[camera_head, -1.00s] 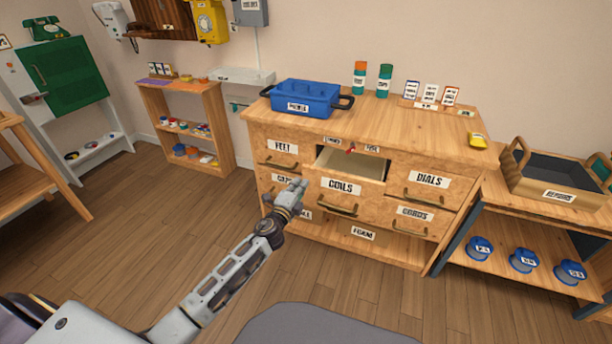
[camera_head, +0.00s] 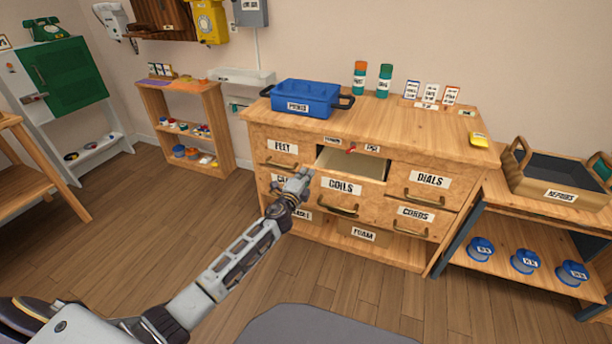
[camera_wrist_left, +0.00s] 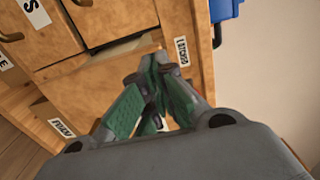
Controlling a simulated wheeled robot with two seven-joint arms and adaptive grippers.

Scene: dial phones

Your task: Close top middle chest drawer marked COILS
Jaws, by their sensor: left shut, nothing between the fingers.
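The top middle drawer marked COILS (camera_head: 341,187) stands pulled out of the wooden chest (camera_head: 400,128), its pale inside showing above its front. It has a curved brass handle (camera_head: 337,209). My left gripper (camera_head: 303,175) is shut and empty. In the head view it appears beside the left end of the COILS drawer front; whether it touches is not clear. In the left wrist view the closed green-padded fingers (camera_wrist_left: 150,72) point at the chest's wooden fronts, which appear turned on their side. My right gripper is not in view.
A blue bin (camera_head: 305,99) and two bottles (camera_head: 359,79) stand on the chest top. The FELT (camera_head: 282,147) and DIALS (camera_head: 430,180) drawers flank the open one and look shut. A shelf with blue spools (camera_head: 525,261) is at the right. The floor in front is clear.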

